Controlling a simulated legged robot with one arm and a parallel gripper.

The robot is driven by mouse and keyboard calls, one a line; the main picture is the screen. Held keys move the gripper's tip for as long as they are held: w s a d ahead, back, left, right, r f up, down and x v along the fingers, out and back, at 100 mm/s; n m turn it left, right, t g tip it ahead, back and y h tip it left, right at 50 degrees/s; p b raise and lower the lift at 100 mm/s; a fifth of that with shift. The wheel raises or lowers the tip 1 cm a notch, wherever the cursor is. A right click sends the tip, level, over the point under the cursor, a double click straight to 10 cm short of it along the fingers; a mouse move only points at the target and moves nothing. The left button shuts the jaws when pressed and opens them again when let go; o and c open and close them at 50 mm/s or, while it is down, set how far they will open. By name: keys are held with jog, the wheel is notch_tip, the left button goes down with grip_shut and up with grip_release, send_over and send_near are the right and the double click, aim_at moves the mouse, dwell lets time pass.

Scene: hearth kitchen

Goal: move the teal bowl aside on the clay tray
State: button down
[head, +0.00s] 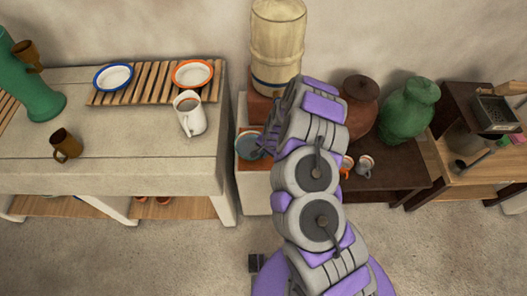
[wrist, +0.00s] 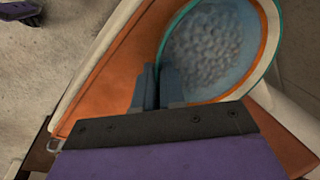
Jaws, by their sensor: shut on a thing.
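The teal bowl (wrist: 215,50) has a teal rim, an orange band and a mottled grey-blue inside. It sits on the orange clay tray (wrist: 100,88) in the wrist view. My gripper (wrist: 157,75) is shut on the bowl's near rim, with its fingertips at the wall. In the head view the bowl (head: 246,145) shows small beside my gripper (head: 262,149), partly hidden by my arm. Most of the tray is also hidden there.
A pale barrel (head: 278,45) stands just behind the bowl. A brown jar (head: 360,105), a green jar (head: 408,108) and small cups stand on the dark table at right. A white pitcher (head: 190,114) stands on the counter at left.

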jog(key=c, duration=1.5)
grip_release()
jog(key=shift+d, duration=0.45)
jog(key=o, duration=0.3)
jog(key=shift+o, duration=0.3)
jog(key=shift+a, duration=0.45)
jog(key=shift+r, duration=0.1)
jog(key=p+v, duration=0.5)
jog(key=v, duration=1.2)
jog(key=shift+d, duration=0.2)
jog(key=shift+a, duration=0.1)
